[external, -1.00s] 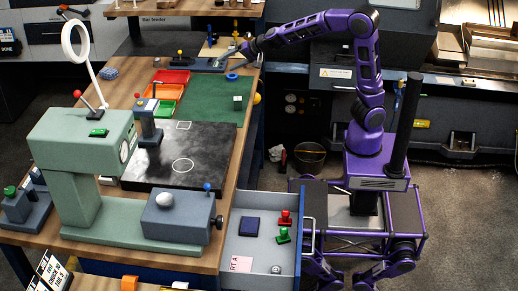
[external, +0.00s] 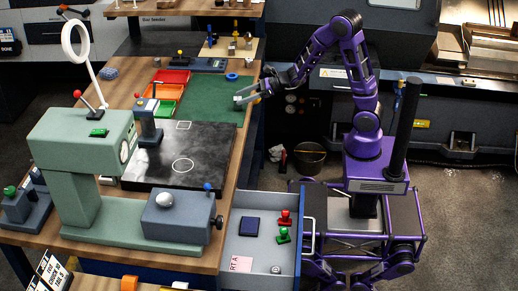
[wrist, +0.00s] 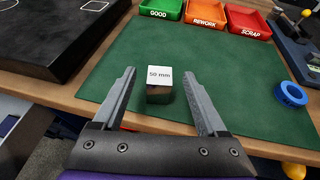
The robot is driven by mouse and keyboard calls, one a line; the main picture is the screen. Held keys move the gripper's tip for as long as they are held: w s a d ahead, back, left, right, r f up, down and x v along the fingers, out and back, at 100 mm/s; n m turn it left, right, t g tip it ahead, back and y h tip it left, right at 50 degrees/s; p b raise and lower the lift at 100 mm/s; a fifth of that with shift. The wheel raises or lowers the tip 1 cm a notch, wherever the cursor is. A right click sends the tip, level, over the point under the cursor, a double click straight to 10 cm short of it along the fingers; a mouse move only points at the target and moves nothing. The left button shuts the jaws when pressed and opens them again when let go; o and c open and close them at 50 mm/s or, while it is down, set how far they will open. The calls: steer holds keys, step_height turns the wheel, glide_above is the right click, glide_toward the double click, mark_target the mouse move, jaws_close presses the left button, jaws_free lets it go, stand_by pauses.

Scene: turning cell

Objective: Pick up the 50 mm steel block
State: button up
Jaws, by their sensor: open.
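The 50 mm steel block (wrist: 159,93) is a small cube with a white top marked "50 mm" and dark, shiny sides. It rests on the green mat (wrist: 222,85) near the mat's front edge. My gripper (wrist: 160,72) is open and empty. In the wrist view the block shows between its two fingers, with a gap on each side and no visible contact. In the external view my gripper (external: 240,98) is at the mat's right edge, over the block's spot. The fingers make the block hard to pick out there, and the remaining height is unclear.
Green GOOD (wrist: 161,8), REWORK (wrist: 206,12) and red SCRAP (wrist: 248,21) trays stand behind the mat. A blue ring (wrist: 291,94) lies on the mat to the right. A dark surface plate (wrist: 75,45) is to the left. An open drawer (external: 260,215) juts out below the bench.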

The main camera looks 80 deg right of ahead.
mark_target(231, 109)
steer(key=x, duration=0.5)
steer(key=shift+w+f, duration=0.1)
steer(key=shift+w, duration=0.1)
jaws_close()
